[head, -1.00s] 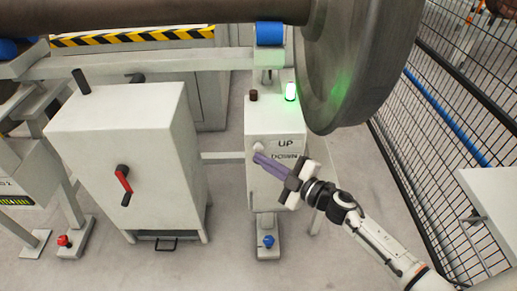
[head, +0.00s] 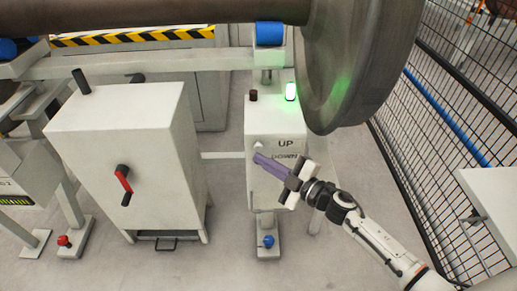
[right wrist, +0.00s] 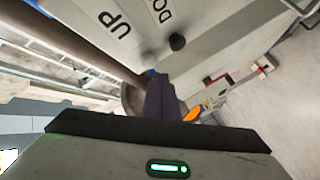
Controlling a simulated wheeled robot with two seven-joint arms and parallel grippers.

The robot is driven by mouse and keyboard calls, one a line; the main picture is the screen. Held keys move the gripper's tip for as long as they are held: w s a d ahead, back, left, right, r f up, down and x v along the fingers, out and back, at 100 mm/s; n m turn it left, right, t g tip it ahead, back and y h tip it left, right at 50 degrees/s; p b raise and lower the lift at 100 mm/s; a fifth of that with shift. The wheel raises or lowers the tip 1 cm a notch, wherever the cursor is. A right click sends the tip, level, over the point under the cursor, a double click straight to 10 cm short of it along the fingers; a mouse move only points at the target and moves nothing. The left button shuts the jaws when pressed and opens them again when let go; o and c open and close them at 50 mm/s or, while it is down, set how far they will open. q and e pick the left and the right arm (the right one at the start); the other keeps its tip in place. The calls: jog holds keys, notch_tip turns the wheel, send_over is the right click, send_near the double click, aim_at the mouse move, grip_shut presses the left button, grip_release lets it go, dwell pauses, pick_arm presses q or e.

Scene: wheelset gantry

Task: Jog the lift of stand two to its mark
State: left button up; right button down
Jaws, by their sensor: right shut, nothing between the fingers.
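The stand's pale control box (head: 290,119) has the labels UP (head: 286,143) and DOWN on its front. A small pale round button (head: 258,146) sits left of UP. My right gripper (head: 257,157) is shut and empty, its purple fingers pointing at the box just below that button; contact cannot be told. It partly covers DOWN. In the right wrist view, the fingers (right wrist: 160,98) point towards the panel, and a black button (right wrist: 177,42) shows near the DOWN label. On top of the box, a green lamp (head: 291,92) is lit and a dark lamp (head: 253,95) is unlit. My left gripper is out of view.
A large steel wheel (head: 365,60) on an axle (head: 180,12) hangs close above the box. A blue roller (head: 270,34) stands behind. Black mesh fencing (head: 440,130) bounds the right. A blue knob (head: 268,241) is below.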

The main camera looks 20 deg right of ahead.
jog(key=shift+w, duration=0.15)
jog(key=shift+w+d, duration=0.15)
jog(key=shift+w, duration=0.15)
jog(key=shift+w+d, duration=0.15)
jog(key=shift+w, duration=0.3)
dwell(2.2)
jog(key=shift+s+a+p, duration=0.3)
jog(key=shift+s, duration=0.6)
jog(key=s, duration=0.2)
jog(key=s+a+p, duration=0.1)
jog(key=s, duration=0.1)
jog(key=shift+s+a+p, duration=0.2)
jog(key=shift+s+p, duration=0.1)
jog(key=shift+s, duration=0.1)
